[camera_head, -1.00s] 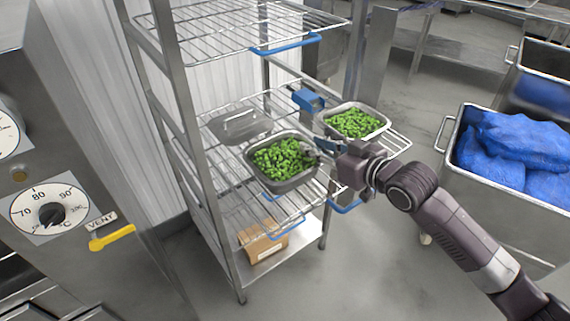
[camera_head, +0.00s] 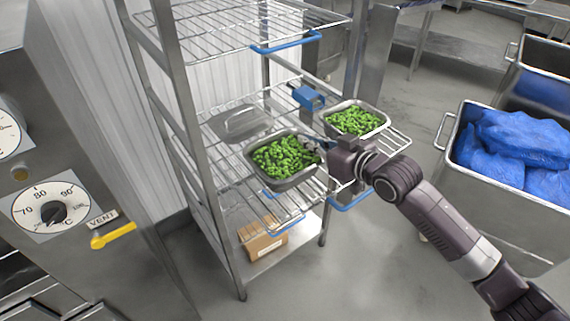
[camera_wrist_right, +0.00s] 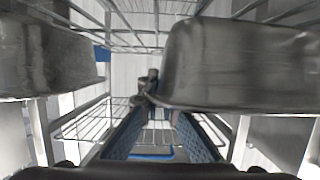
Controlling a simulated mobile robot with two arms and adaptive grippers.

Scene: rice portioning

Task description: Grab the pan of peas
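A metal pan of peas (camera_head: 283,185) sits on the middle wire shelf of the rack. A second metal pan of peas (camera_head: 357,136) stands behind it to the right. My right gripper (camera_head: 322,146) reaches in from the right, close to the right rim of the nearer pan. In the right wrist view, its two blue-padded fingers (camera_wrist_right: 160,132) stand apart with a gap between them. One pan wall (camera_wrist_right: 235,65) fills the upper right there and another pan (camera_wrist_right: 45,60) shows at left; I cannot tell which is which. My left gripper is out of view.
A metal lid (camera_head: 240,122) lies on the shelf left of the pans. A cardboard box (camera_head: 262,243) is on the bottom shelf. Rack posts (camera_head: 200,150) stand close at left. A bin of blue bags (camera_head: 478,185) stands at right. The floor in front is clear.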

